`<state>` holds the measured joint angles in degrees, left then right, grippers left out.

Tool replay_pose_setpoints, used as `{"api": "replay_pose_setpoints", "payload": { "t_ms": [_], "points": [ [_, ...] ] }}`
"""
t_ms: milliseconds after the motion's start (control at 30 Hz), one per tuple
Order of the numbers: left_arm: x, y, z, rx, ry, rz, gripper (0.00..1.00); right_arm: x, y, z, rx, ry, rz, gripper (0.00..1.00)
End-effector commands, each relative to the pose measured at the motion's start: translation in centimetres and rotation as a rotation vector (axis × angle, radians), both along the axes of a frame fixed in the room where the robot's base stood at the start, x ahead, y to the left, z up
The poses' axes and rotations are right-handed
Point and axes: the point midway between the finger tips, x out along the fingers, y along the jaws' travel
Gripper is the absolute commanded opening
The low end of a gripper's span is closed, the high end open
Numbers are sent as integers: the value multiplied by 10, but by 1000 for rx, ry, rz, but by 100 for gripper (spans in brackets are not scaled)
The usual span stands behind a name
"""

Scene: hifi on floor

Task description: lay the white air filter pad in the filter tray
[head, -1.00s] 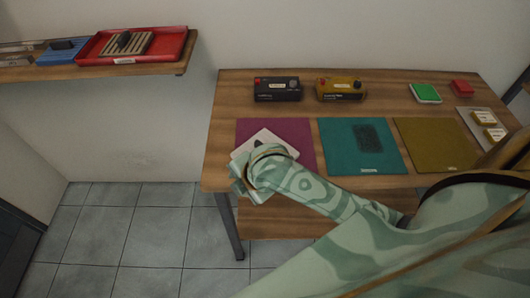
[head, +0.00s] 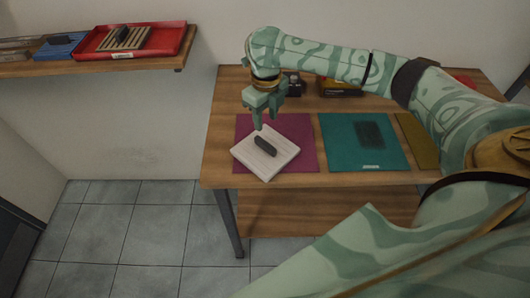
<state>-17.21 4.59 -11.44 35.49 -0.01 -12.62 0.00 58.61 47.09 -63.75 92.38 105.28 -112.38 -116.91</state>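The white air filter pad (head: 281,161) is a square, finely ridged pad with a dark grip (head: 265,146) on top. It lies on the purple mat (head: 306,130) at the table's left, its near corner past the mat's front edge. My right gripper (head: 265,118) points down just behind the pad's far corner, with a gap between its fingers and nothing held. It looks apart from the pad. A red tray (head: 186,41) on the wall shelf holds a slatted wooden piece (head: 125,40) with a dark grip; I cannot tell whether this is the filter tray. My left gripper is not in view.
The shelf (head: 100,66) also holds a blue item (head: 60,47). A teal mat (head: 345,157) with a dark patch and an olive mat (head: 416,140) lie to the right. My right arm spans the table's back, partly covering black and yellow boxes.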

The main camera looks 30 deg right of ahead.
Motion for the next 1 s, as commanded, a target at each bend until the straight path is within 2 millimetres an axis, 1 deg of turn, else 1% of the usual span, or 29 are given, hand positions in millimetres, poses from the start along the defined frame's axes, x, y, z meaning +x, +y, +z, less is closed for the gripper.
{"api": "replay_pose_setpoints", "payload": {
  "t_ms": [33,100,200,367,433,600,667,733,900,933,967,1000],
  "points": [
    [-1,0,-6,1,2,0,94,0,0,-15,-1,3,0,40],
    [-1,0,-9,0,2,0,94,0,0,-28,1,2,-1,40],
    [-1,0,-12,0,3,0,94,0,1,-39,1,-1,0,40],
    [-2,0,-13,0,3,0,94,0,1,-47,1,-1,-1,40],
    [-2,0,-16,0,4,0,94,0,1,-54,1,-1,-1,40],
    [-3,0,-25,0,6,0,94,-1,2,-84,1,1,-1,40],
    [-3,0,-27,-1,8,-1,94,-1,2,-92,0,0,0,40],
    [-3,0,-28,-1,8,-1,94,-1,2,-96,0,-1,0,40],
    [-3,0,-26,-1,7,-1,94,0,2,-94,0,-3,0,40],
    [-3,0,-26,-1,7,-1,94,0,2,-94,0,-3,0,34],
    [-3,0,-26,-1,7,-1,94,0,2,-94,0,-3,0,26],
    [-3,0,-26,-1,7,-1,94,0,2,-94,0,-3,0,15]
  ]
}}
